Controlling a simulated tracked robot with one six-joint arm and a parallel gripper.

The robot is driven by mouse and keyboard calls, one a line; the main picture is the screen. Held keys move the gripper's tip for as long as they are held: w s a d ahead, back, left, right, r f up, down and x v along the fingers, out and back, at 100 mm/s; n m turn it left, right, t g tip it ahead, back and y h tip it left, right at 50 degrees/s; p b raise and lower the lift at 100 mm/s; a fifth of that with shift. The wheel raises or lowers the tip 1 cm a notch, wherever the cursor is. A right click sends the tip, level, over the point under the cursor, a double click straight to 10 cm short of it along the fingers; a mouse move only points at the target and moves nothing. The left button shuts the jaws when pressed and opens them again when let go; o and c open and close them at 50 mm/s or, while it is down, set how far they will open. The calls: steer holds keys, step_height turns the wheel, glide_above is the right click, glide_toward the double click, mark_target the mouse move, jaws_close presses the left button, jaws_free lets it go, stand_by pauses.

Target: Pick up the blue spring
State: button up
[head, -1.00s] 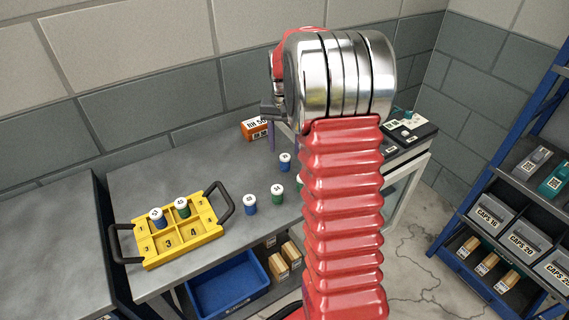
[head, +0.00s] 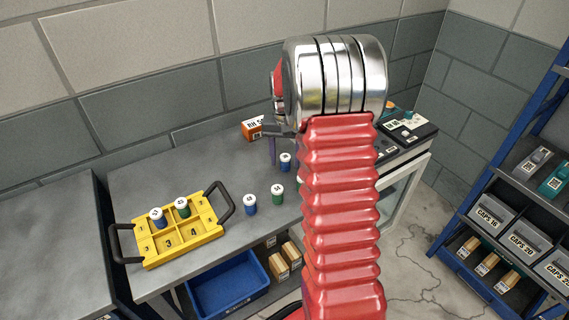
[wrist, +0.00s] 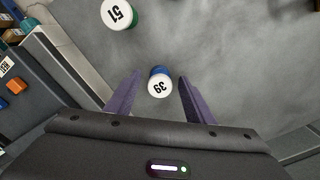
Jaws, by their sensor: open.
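Blue springs with white numbered caps stand upright on the grey bench. One (head: 285,162) is close to my gripper (head: 272,152) in the head view; my arm partly hides the gripper. In the wrist view my gripper (wrist: 160,76) is open, its purple fingers either side of a blue spring capped 39 (wrist: 160,84), apparently that same one. It is not gripped. Another blue spring (head: 250,204) stands nearer the front, and a third (head: 158,218) sits in the yellow tray (head: 180,248).
A green spring (head: 277,195) stands beside the front blue one; a green one capped 51 (wrist: 118,14) shows in the wrist view. Another green one (head: 182,208) is in the tray. An orange box (head: 252,128) lies at the back. A dark device (head: 412,130) is at right.

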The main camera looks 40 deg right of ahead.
mark_target(286, 157)
stand_by(0.4)
steer(key=c, duration=1.2)
steer(key=shift+r, duration=0.1)
step_height(286, 157, up, 10)
steer(key=shift+f, duration=0.1)
stand_by(0.6)
steer(key=shift+r, duration=0.55)
steer(key=shift+s, duration=0.15)
